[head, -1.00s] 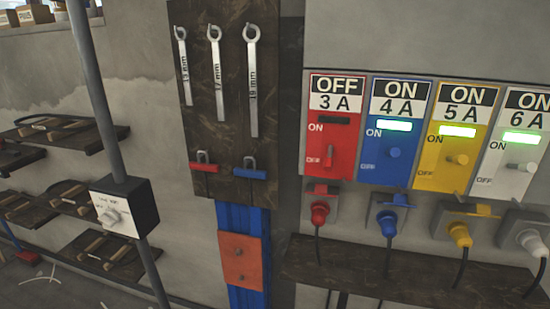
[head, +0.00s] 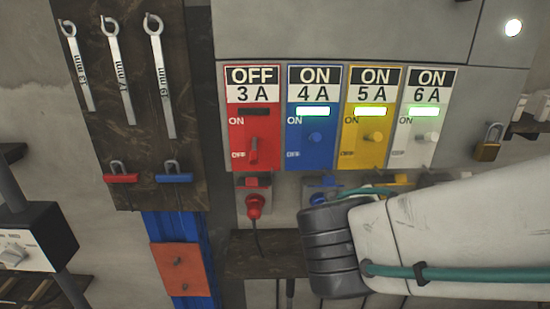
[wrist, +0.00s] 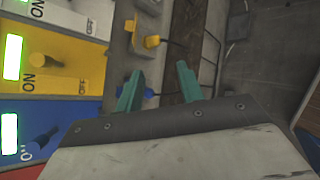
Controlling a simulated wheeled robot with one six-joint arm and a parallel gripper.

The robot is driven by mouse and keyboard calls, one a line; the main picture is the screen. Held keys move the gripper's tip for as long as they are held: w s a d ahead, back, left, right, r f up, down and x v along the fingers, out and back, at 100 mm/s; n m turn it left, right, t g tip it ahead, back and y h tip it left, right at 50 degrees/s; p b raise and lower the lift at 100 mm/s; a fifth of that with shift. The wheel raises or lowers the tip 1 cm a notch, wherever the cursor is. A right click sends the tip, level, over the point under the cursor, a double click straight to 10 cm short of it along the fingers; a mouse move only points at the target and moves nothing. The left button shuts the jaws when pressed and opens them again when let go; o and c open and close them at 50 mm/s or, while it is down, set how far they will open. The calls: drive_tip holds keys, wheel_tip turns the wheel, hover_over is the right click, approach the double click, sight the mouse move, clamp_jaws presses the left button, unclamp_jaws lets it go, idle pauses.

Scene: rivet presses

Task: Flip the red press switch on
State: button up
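The red switch panel (head: 237,125) is at the left of the row in the head view, labelled OFF 3A. Its indicator is dark and its red lever (head: 253,150) points down toward OFF. A sliver of red panel (wrist: 18,173) shows at the lower left of the wrist view; its lever is not visible there. In the head view my arm comes in from the right; the fingers are not visible.
Blue (head: 313,150), yellow (head: 362,150) and white (head: 412,150) panels read ON with lit green indicators. Below is a red plug (head: 254,205) with a cable, above a dark shelf (head: 265,262). A tool board (head: 140,120) with wrenches and padlocks hangs left.

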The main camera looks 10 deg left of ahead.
drive_tip(key=a+r+n+t+y, duration=0.3)
drive_tip(key=a+n+t+y, duration=0.2)
drive_tip(key=a+n, duration=0.5)
drive_tip(key=n+t+y, duration=0.2)
drive_tip(key=n+y, duration=0.4)
approach(254, 163)
drive_tip(key=w, duration=0.4)
drive_tip(key=shift+w+a+r, duration=0.2)
drive_tip(key=shift+a, duration=0.4)
drive_tip(key=x, duration=0.7)
drive_tip(key=shift+a+f, duration=0.1)
drive_tip(key=shift+f, duration=0.05)
clamp_jaws()
